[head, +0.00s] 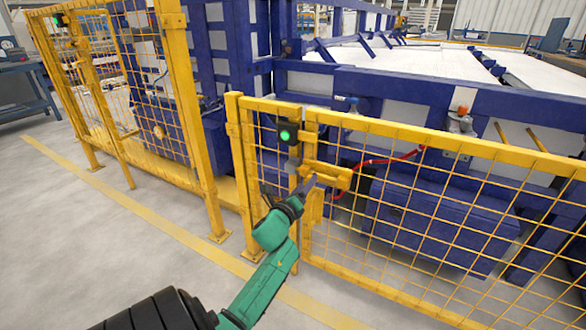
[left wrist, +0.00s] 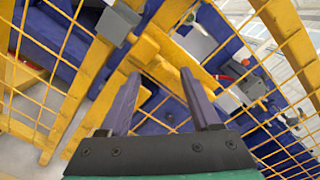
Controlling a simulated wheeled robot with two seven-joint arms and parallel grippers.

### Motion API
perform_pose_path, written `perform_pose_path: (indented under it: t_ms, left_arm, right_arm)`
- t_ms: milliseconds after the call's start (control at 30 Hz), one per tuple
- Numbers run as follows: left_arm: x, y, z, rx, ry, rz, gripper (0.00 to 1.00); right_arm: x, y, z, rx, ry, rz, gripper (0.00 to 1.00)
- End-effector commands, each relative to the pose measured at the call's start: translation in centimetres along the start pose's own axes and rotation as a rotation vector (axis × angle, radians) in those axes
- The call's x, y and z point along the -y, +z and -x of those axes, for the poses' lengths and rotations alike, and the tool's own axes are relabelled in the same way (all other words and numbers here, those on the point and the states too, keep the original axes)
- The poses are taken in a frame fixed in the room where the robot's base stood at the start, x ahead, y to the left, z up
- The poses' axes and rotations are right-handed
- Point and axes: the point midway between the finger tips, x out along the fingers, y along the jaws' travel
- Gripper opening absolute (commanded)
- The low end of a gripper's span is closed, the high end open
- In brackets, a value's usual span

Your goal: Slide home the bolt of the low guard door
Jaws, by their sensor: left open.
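The low guard door (head: 440,142) is a yellow-framed mesh panel on the right in the head view. Its edge stands close beside the short fixed fence section. A yellow bolt housing (head: 330,174) sits on the door near that edge. A small grey block (head: 292,166) is on the post side; a grey block (left wrist: 118,22) also shows in the left wrist view. My left gripper (head: 311,184) is at the bolt housing, fingers apart. In the left wrist view its two dark fingers (left wrist: 160,88) point at yellow metal; I see nothing gripped. My right gripper is out of view.
A black box with a lit green lamp (head: 286,134) is on the post above the bolt. A taller yellow mesh fence (head: 130,90) stands left. Blue machinery (head: 440,220) and a red cable (head: 385,160) are behind the door. The floor at left is clear.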

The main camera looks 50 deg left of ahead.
Motion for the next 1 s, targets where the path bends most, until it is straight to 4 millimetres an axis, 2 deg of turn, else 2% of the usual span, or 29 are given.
perform_pose_path:
  t_ms: [200, 300, 400, 533, 1000]
  left_arm:
    - [-0.1, 0.1, 6.2, -0.002, 0.005, 0.001, 0.64]
    - [-0.1, 0.1, 8.7, -0.001, 0.006, 0.0, 0.64]
    - [-0.1, 0.1, 10.2, 0.0, 0.005, 0.001, 0.64]
    - [-0.1, 0.1, 10.9, 0.001, 0.003, -0.001, 0.64]
    - [-0.1, 0.1, 10.9, 0.001, 0.002, -0.001, 0.64]
  right_arm:
    - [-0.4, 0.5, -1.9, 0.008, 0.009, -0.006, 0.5]
    - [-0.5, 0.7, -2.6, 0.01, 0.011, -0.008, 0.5]
    - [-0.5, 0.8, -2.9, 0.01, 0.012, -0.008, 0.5]
    - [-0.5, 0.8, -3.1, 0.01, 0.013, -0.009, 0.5]
    - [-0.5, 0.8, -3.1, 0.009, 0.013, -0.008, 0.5]
